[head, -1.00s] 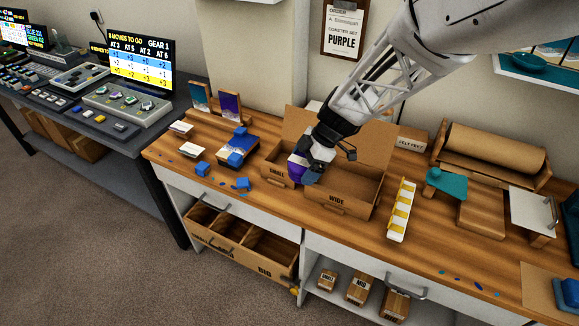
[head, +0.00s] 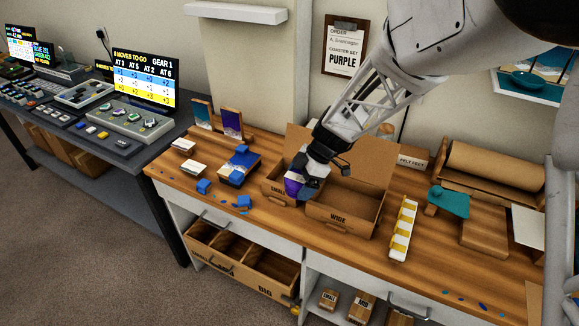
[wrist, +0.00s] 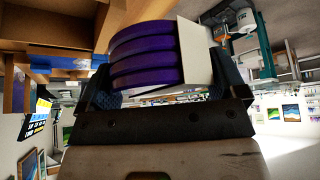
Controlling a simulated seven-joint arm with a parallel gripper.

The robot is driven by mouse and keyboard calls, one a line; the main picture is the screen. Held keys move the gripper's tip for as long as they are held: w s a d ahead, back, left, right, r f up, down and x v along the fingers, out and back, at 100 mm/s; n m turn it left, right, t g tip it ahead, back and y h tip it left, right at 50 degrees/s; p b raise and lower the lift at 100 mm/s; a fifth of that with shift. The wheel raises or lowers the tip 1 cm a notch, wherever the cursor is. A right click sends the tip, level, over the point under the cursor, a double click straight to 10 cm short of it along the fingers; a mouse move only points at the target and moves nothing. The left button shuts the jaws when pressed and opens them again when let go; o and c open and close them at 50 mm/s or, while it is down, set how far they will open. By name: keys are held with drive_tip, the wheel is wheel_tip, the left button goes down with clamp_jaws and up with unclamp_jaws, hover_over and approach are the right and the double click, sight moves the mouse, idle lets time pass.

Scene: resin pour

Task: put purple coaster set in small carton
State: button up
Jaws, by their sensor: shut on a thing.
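The purple coaster set (wrist: 145,55) is a stack of rounded purple coasters with a white band or card (wrist: 193,52) at one side. My gripper (wrist: 165,85) is shut on it in the wrist view. In the head view my gripper (head: 306,178) holds the purple set (head: 293,184) at the small carton (head: 275,191), an open cardboard box marked SMALL, near its border with the wide carton. The gripper hides much of the small carton's opening, and I cannot tell how deep the set is or whether it touches the carton.
The open wide carton (head: 340,218) stands right beside the small one and looks empty. Blue blocks (head: 204,187) and a blue-topped stack (head: 239,167) lie to the left. A white strip with yellow pieces (head: 402,228) lies to the right.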

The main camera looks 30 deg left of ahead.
drive_tip(key=w+a+f, duration=0.1)
drive_tip(key=w+a, duration=0.7)
drive_tip(key=w, duration=0.1)
drive_tip(key=shift+w+a, duration=0.15)
drive_tip(key=shift+w, duration=0.2)
drive_tip(key=shift+f, duration=0.1)
drive_tip(key=shift+f, duration=1.75)
drive_tip(key=shift+f, duration=0.55)
drive_tip(key=o, duration=0.8)
drive_tip(key=shift+w+r, duration=0.1)
drive_tip(key=shift+r, duration=0.7)
drive_tip(key=shift+v, duration=3.55)
